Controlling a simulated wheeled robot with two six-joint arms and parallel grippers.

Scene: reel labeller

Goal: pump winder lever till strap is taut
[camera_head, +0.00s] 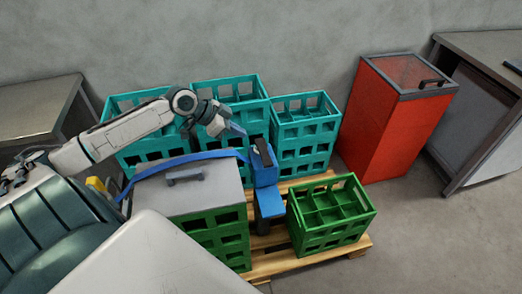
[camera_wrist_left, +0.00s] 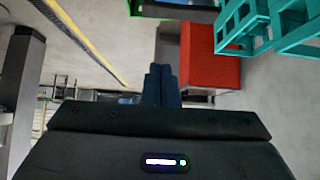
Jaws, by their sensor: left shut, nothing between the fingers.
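The blue winder (camera_head: 265,172) stands upright at the right side of a grey-lidded green crate (camera_head: 222,236). A dark part that looks like its lever (camera_head: 262,148) is at its top. The blue strap (camera_head: 207,155) runs from the winder over the lid and down at the left; I cannot tell how tight it is. My left gripper (camera_head: 238,130) is just above and left of the winder's top, apart from the lever as far as I can see. Its blue fingers are shut and empty in the left wrist view (camera_wrist_left: 160,85). My right gripper is not in view.
Teal crates (camera_head: 303,135) stand behind the winder. An open green crate (camera_head: 331,214) sits to its right on the wooden pallet (camera_head: 318,258). A red bin (camera_head: 393,125) and a grey bench (camera_head: 480,48) stand farther right, with clear floor in front.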

